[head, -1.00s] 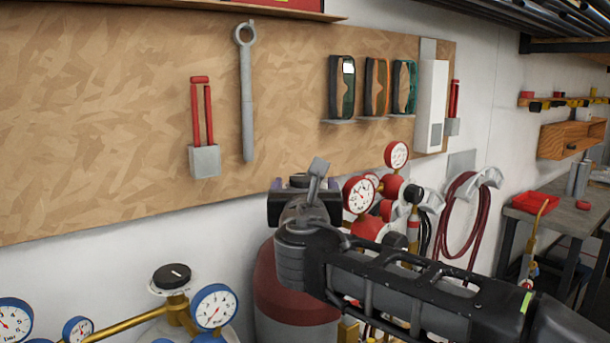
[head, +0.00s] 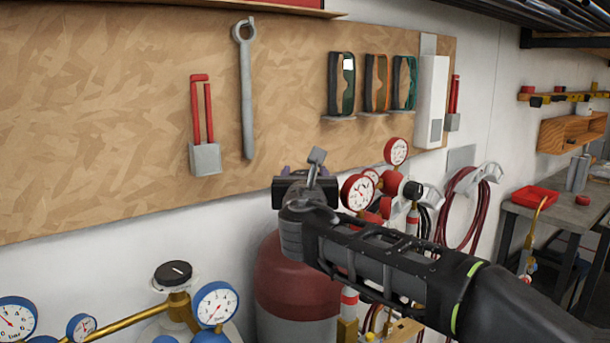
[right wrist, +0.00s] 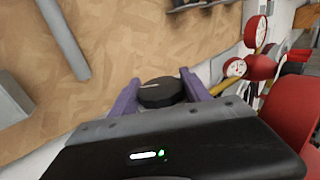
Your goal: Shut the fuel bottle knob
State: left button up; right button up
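The red fuel bottle (head: 297,285) stands against the wall in the head view, with red gauges (head: 358,192) to the right of its top. Its knob is hidden there behind my right gripper (head: 305,183). In the right wrist view the round black knob (right wrist: 161,92), with a pale line on its face, sits between the purple fingertips of my right gripper (right wrist: 160,80). The fingers are apart, one on each side of the knob; I cannot tell whether they touch it. My left gripper is not in view.
A second knob (head: 173,274) on brass fittings stands at lower left, with blue gauges (head: 215,305). A board (head: 110,110) with a wrench (head: 246,90) and padlocks hangs behind. A dark red hose (head: 462,210) hangs on the right, near a workbench (head: 540,205).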

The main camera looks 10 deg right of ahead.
jog(key=c, duration=0.8)
jog(key=shift+c, duration=0.2)
jog(key=shift+h, duration=0.3)
jog(key=m+h+p, duration=0.1)
jog(key=m+g+h+p, duration=0.1)
jog(key=shift+a+r+h+p, duration=0.1)
jog(key=shift+r+h+p, duration=0.1)
jog(key=shift+h+p, duration=0.15)
jog(key=m+g+h+p, duration=0.2)
jog(key=p, duration=0.1)
jog(key=m+g+h+p, duration=0.2)
jog(key=h+p, duration=0.1)
jog(key=p, duration=0.1)
jog(key=m+g+h+p, duration=0.2)
jog(key=p, duration=0.1)
jog(key=shift+r, duration=0.25)
jog(key=shift+s+d+f+m+g+h+p, duration=0.15)
jog(key=shift+f+m+g+h+p, duration=0.25)
jog(key=shift+m+g+p, duration=0.45)
jog(key=shift+n, duration=0.25)
jog(key=o, duration=1.4)
